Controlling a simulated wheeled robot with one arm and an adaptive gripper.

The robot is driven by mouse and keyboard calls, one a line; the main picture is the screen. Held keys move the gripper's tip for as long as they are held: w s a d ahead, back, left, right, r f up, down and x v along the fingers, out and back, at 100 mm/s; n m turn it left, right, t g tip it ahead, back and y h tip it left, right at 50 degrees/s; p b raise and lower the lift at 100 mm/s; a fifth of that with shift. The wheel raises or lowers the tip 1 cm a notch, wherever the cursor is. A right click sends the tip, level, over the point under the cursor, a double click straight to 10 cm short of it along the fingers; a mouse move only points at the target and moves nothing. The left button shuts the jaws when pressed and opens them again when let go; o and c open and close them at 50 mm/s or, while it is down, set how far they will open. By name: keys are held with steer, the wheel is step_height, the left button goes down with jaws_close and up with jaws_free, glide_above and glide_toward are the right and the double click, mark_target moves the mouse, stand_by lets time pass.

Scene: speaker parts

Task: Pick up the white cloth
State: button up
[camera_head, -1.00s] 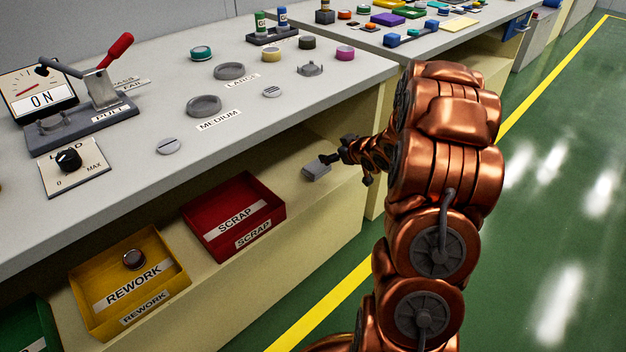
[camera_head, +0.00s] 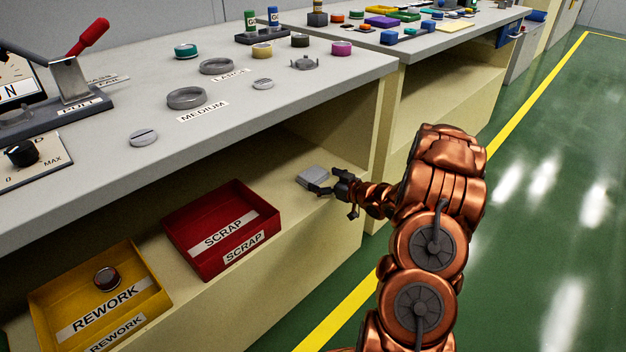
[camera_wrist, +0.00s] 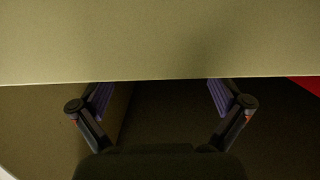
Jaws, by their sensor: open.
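A small pale grey-white folded piece, which looks like the white cloth (camera_head: 312,174), lies on the lower shelf right of the red SCRAP bin. My gripper (camera_head: 333,190) is at its front right side, reaching in from the shelf's open front. One dark finger overlaps the cloth's near edge in the head view; I cannot tell whether it touches. In the wrist view my gripper (camera_wrist: 160,93) is open, its two fingers wide apart with nothing visible between them. I cannot make out the cloth in the wrist view.
The red SCRAP bin (camera_head: 187,222) and yellow REWORK bin (camera_head: 45,290) stand on the lower shelf (camera_head: 290,235). The benchtop (camera_head: 330,72) overhangs it, carrying rings and other parts. Green floor at right is clear.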

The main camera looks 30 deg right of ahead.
mark_target(313, 173)
steer(key=b+x, duration=0.1)
steer(key=x, duration=0.1)
steer(key=b+x, duration=0.1)
steer(key=x, duration=0.1)
steer(key=shift+f, duration=0.3)
steer(key=shift+w+a, duration=0.15)
steer(key=shift+w, duration=0.2)
steer(key=shift+c, duration=0.2)
steer(key=c, duration=0.9)
steer(key=shift+o, duration=0.2)
steer(key=shift+r, duration=0.1)
step_height(313, 173, up, 4)
steer(key=shift+f+p, duration=0.15)
steer(key=shift+p, duration=0.9)
steer(key=s+a+r+p, duration=0.1)
steer(key=s+p, duration=0.3)
steer(key=s, duration=1.2)
steer(key=shift+a, duration=0.15)
